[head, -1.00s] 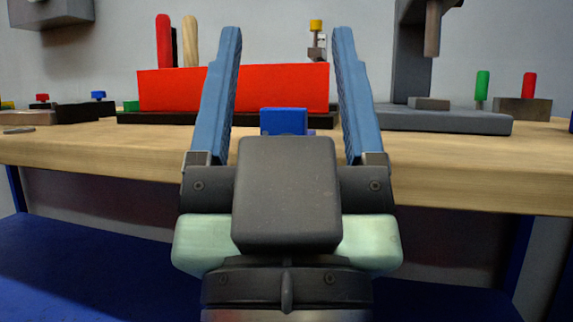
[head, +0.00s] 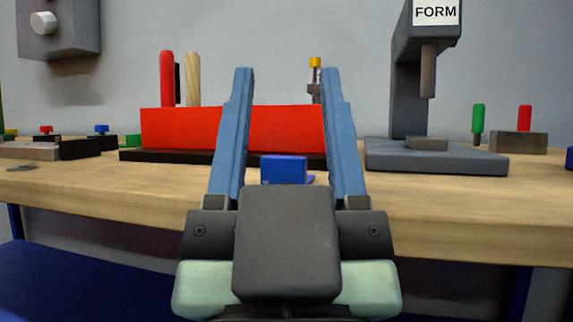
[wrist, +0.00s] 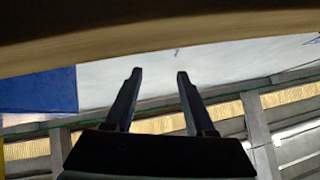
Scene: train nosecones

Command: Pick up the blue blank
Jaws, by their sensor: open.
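The blue blank (head: 284,169) is a small blue block on the wooden bench top (head: 440,205), near its front edge, in front of a long red block. A flat blue piece shows at its lower right. My gripper (head: 287,72) is open and empty, its two blue fingers pointing away from me. In the head view the blank shows between the fingers, and its lower part is hidden behind my gripper's dark body. In the wrist view my gripper (wrist: 160,74) has nothing between its fingers, and I cannot make out the blank there.
A long red block (head: 180,130) on a dark base stands behind the blank. A grey press labelled FORM (head: 410,80) stands to the right. Small red and blue knobs are at the left. The bench's front edge (head: 120,208) crosses in front. Bare wood lies right of the blank.

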